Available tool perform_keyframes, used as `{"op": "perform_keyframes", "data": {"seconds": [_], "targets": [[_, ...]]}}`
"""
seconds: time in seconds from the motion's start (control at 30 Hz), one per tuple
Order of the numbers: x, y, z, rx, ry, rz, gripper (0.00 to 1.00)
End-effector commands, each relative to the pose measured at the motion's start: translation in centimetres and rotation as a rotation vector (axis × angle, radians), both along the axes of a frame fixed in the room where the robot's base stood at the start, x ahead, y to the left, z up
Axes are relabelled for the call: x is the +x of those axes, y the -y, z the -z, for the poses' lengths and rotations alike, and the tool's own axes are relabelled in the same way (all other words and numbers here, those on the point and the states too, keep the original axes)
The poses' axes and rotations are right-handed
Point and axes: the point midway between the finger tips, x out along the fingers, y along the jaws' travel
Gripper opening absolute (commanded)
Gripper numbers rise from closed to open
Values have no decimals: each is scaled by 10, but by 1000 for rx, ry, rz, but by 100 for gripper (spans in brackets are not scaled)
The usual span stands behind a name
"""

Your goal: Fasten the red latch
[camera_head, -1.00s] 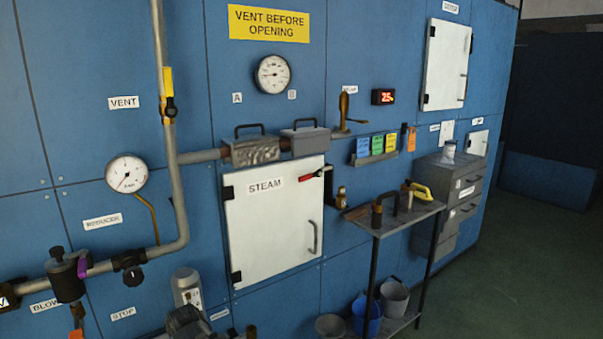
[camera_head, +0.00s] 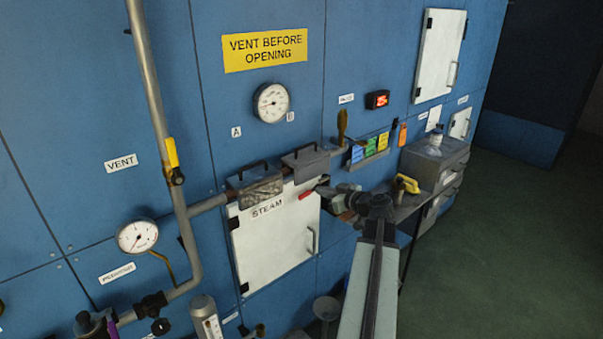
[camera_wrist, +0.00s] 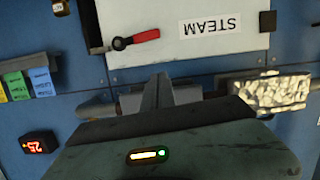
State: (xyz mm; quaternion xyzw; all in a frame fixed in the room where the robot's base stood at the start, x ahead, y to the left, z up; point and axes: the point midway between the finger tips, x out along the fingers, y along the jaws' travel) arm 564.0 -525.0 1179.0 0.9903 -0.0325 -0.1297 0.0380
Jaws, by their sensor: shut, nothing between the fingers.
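The red latch (camera_head: 306,195) is at the top right corner of the white STEAM door (camera_head: 272,240). Its red handle points left and slightly down across the door face from a dark pivot near the door's right edge. The wrist view is upside down and shows the red latch (camera_wrist: 137,38) clear of my fingers, above and left of them. My gripper (camera_head: 327,190) is shut and empty, close to the right of the latch in the head view. My gripper's fingers (camera_wrist: 158,92) point toward the door's top edge. The door looks closed; contact with the latch cannot be told.
A pipe with a mottled grey box (camera_head: 257,189) and a plain grey box (camera_head: 304,163) runs along the door's top. A small shelf (camera_head: 405,203) with a yellow-handled tool (camera_head: 407,184) stands right of the door. Open floor lies to the right.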

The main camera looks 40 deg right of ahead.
Motion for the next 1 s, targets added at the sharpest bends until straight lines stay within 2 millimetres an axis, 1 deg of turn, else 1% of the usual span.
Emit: {"op": "perform_keyframes", "data": {"seconds": [0.03,0.1,0.33,0.43,0.57,0.93,1.0], "targets": [[-4,6,-6,-7,10,12,0],[-6,9,-6,-14,15,17,0],[-5,8,-4,-12,14,14,0],[0,8,-3,-12,13,13,0],[18,10,3,-11,13,11,0],[96,18,23,-12,12,10,0],[92,19,43,-12,12,14,0]]}}
